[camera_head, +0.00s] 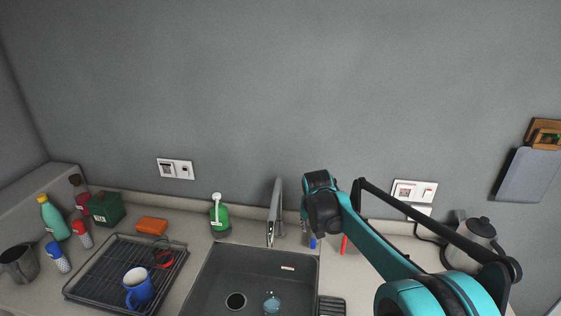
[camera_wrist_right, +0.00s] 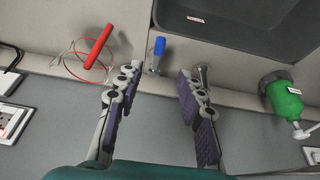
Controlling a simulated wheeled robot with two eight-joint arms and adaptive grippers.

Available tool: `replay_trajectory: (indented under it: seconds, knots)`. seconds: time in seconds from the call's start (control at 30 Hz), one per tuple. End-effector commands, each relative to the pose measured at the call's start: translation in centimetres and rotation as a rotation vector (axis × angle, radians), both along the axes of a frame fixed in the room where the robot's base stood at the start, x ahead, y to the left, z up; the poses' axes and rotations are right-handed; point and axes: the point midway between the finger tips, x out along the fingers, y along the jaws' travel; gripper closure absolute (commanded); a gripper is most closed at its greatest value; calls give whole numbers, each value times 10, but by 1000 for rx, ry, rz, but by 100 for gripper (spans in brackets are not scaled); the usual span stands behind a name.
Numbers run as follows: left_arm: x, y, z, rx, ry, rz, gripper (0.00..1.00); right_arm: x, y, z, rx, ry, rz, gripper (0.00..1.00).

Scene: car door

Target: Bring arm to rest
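My right arm, teal with a black end, reaches in from the lower right in the head view. Its gripper (camera_head: 320,205) is above the back edge of the counter, just right of the tap (camera_head: 273,212); the fingers are hard to make out there. In the right wrist view the gripper (camera_wrist_right: 160,78) is open, its two purple-padded fingers apart with nothing held between them. A small blue-topped item (camera_wrist_right: 157,52) stands beyond the fingertips. A red-handled item (camera_wrist_right: 98,46) with a thin red loop lies beside it. My left gripper is not in view.
The sink (camera_head: 218,272) lies front centre, with a green soap bottle (camera_head: 220,215) behind it. A kettle (camera_head: 478,238) stands right, near my arm. A drying rack (camera_head: 92,254) holds a blue mug (camera_head: 139,290). The wall carries sockets (camera_head: 414,192) and a clipboard (camera_head: 528,172).

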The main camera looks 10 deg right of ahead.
Motion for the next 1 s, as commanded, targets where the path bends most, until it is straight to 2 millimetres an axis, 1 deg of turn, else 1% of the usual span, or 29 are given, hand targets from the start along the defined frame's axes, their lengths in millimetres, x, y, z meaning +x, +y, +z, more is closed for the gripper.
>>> replay_trajectory:
  seconds: [0.07, 0.17, 0.27, 0.3, 0.37, 0.4, 0.53, 0.6, 0.7, 0.8, 0.83, 0.9, 1.0]
  knots:
    - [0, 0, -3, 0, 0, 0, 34, -13, 0, 5, 0, -7, 11, 62]
    - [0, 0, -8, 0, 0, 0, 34, -43, -1, 14, 1, -24, 37, 62]
    - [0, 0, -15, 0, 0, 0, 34, -85, 0, 22, 0, -50, 76, 62]
    - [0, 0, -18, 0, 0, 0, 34, -103, 0, 23, 0, -63, 92, 62]
    - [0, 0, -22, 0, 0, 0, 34, -130, 1, 23, -1, -80, 116, 62]
    - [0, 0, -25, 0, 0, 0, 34, -147, 1, 22, -3, -92, 133, 62]
    - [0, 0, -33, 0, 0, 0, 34, -204, 3, 8, -10, -131, 184, 62]
    - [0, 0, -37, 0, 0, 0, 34, -233, 4, -3, -13, -153, 209, 62]
    - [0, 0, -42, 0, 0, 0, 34, -268, 5, -23, -21, -180, 241, 62]
    - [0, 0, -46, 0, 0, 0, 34, -292, 6, -40, -26, -201, 265, 62]
    - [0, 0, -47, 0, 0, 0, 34, -298, 7, -45, -29, -207, 271, 62]
    - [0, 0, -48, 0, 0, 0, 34, -307, 7, -53, -32, -216, 282, 62]
    - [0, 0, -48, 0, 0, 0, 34, -314, 8, -59, -34, -223, 289, 62]
